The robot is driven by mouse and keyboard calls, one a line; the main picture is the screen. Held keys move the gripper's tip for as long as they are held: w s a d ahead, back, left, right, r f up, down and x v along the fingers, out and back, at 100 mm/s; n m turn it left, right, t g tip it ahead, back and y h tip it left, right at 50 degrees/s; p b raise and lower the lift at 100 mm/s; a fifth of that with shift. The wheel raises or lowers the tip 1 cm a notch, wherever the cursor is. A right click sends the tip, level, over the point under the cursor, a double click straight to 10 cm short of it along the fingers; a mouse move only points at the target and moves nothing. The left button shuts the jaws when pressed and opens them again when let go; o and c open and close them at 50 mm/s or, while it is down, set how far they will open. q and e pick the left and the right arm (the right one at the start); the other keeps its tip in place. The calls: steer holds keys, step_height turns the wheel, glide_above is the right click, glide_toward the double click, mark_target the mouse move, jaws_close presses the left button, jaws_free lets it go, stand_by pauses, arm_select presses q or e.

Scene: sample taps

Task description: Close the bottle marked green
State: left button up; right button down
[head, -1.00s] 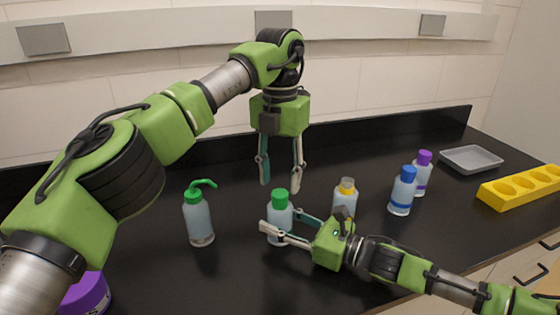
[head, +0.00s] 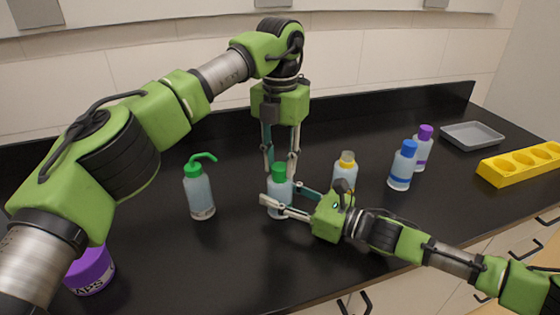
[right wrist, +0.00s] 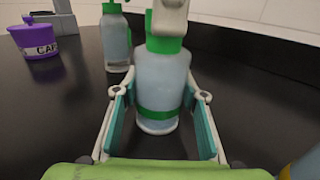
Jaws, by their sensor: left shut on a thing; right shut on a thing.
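The bottle marked green (head: 284,190) stands upright on the black bench; in the right wrist view the bottle (right wrist: 158,82) shows a green band low on its pale blue body. A green cap (head: 278,173) sits on its top. My left gripper (head: 280,168) points down from above and is shut on the cap; its fingertips show at the top of the right wrist view (right wrist: 168,18). My right gripper (head: 288,204) comes from the right and is shut around the bottle's body, one finger on each side. Whether the cap is fully tight cannot be seen.
A green-spouted wash bottle (head: 199,192) stands to the left. A yellow-marked bottle (head: 345,175), a blue-capped bottle (head: 402,168) and a purple-capped bottle (head: 423,152) stand right. A purple caps tub (head: 91,271) is front left. A grey tray (head: 472,136) and yellow rack (head: 521,164) are far right.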

arm_select(q)
steer(key=o, duration=1.3)
steer(key=shift+r, duration=3.75)
arm_select(e)
steer(key=c, duration=1.2)
jaws_free()
